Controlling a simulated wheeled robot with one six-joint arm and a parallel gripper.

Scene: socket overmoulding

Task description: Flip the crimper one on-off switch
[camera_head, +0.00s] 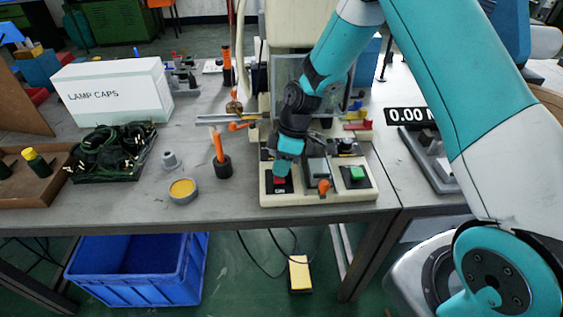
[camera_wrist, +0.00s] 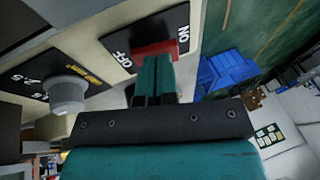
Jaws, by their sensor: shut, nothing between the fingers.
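The crimper (camera_head: 325,192) is a cream bench machine with a front control panel. Its on-off switch is a red rocker (camera_head: 280,183) on a black plate at the panel's left. In the wrist view the red switch (camera_wrist: 155,50) sits between the white words OFF and ON. My gripper (camera_head: 285,172) is shut and empty, with its teal fingertips at the red switch. In the wrist view the fingertips (camera_wrist: 155,62) overlap the switch and hide part of it. I cannot tell whether they press on it or which way it is tipped.
A grey knob (camera_wrist: 67,92) sits beside the switch plate. An orange-handled tool (camera_head: 218,148) stands in a black holder to the left. A blue crate (camera_head: 135,275) is below the bench.

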